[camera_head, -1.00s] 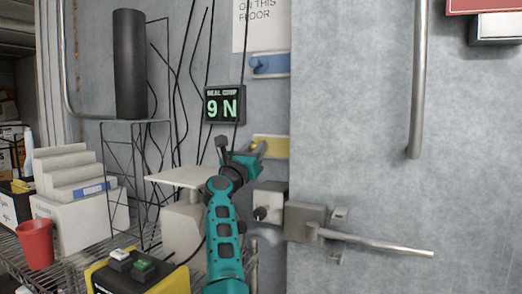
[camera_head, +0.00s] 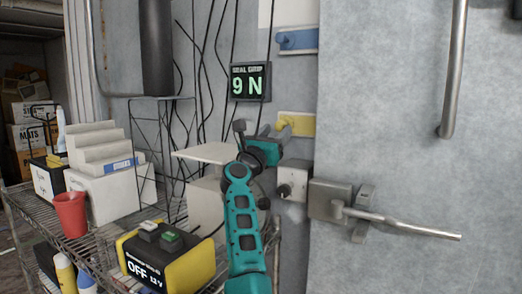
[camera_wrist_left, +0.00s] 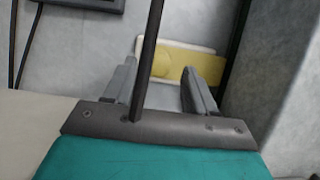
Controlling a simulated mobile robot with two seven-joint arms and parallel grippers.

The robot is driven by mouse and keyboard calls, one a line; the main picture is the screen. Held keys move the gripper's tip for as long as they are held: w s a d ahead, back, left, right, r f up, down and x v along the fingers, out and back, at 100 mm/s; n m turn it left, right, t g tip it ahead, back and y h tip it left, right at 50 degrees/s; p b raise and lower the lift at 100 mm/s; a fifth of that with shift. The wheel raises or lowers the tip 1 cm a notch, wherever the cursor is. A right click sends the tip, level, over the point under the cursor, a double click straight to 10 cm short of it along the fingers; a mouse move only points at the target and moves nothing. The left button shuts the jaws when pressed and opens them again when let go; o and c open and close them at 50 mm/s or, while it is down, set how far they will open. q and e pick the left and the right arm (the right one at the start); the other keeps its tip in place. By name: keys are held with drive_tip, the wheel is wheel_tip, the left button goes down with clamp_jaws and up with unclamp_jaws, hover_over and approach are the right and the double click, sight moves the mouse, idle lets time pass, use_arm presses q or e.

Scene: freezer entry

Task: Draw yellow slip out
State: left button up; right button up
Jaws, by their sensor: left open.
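The yellow slip (camera_head: 302,123) sits in a pale holder on the grey wall, beside the door edge. In the left wrist view, the yellow slip (camera_wrist_left: 164,66) lies ahead, against a pale plate. My left gripper (camera_head: 273,140) is just left of and below it in the head view. In the wrist view the left gripper (camera_wrist_left: 160,72) is open, its two grey fingers apart with the slip showing between and beyond them. I cannot tell whether the fingers touch it. My right gripper is in neither view.
A display (camera_head: 250,82) reads "SEAL GRIP 9 N". A blue slip (camera_head: 297,40) is above, a knob box (camera_head: 293,180) below, the door lever (camera_head: 400,226) right. A wire shelf with a red cup (camera_head: 70,213) stands left.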

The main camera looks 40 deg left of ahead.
use_arm(q)
drive_tip(key=v, duration=0.9)
drive_tip(key=shift+s, duration=0.15)
drive_tip(key=shift+d+f, duration=0.1)
drive_tip(key=shift+d, duration=0.05)
